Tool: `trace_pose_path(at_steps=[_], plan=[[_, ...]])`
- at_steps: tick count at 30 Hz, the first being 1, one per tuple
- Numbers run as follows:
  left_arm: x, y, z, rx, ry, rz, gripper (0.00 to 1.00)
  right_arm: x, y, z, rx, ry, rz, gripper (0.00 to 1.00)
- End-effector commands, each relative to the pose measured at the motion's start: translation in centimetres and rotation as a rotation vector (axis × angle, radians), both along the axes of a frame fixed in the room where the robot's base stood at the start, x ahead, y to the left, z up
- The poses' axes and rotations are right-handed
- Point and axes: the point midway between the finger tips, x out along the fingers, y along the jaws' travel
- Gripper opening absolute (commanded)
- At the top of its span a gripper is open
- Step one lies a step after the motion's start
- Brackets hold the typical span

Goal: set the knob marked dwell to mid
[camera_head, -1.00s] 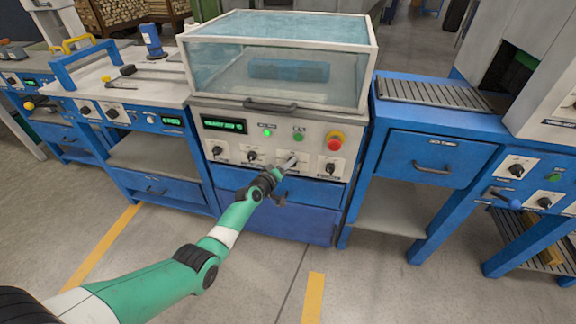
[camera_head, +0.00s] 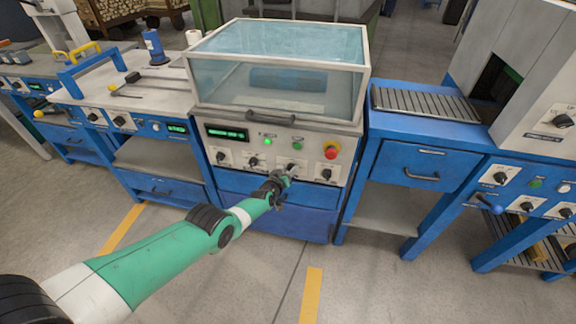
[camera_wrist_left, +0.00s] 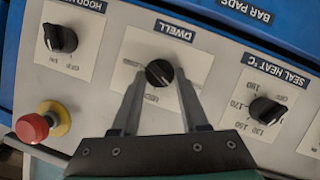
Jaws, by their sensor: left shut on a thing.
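The dwell knob (camera_wrist_left: 159,72) is a round black knob on a white plate under a blue DWELL label (camera_wrist_left: 174,31). My left gripper (camera_wrist_left: 159,78) has one finger on each side of it and is shut on it. The fingers cover parts of the plate, and I cannot read the setting marks or the knob's pointer clearly. In the head view my left gripper (camera_head: 289,171) is at the third knob from the left on the machine's front panel and mostly hides it. My right gripper is not in view.
The seal heat knob (camera_wrist_left: 268,110) and hood knob (camera_wrist_left: 60,38) flank the dwell knob. A red stop button (camera_wrist_left: 35,127) is close by. A clear hood (camera_head: 280,75) with a handle (camera_head: 270,117) sits above the panel. Blue benches stand on both sides.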

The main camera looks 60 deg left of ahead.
Motion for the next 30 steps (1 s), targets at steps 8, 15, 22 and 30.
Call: trace_pose_path(at_steps=[8,15,22,30], plan=[[0.4,-0.1,0.2,0.16,0.173,0.008,0.0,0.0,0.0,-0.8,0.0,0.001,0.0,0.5],[0.6,-0.3,0.1,0.307,0.348,0.008,0.0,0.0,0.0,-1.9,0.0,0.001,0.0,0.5],[0.8,-0.4,-0.1,0.449,0.516,0.008,0.0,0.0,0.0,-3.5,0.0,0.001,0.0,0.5],[0.9,-0.6,-0.2,0.592,0.684,0.007,0.0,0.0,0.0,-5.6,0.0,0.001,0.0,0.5]])
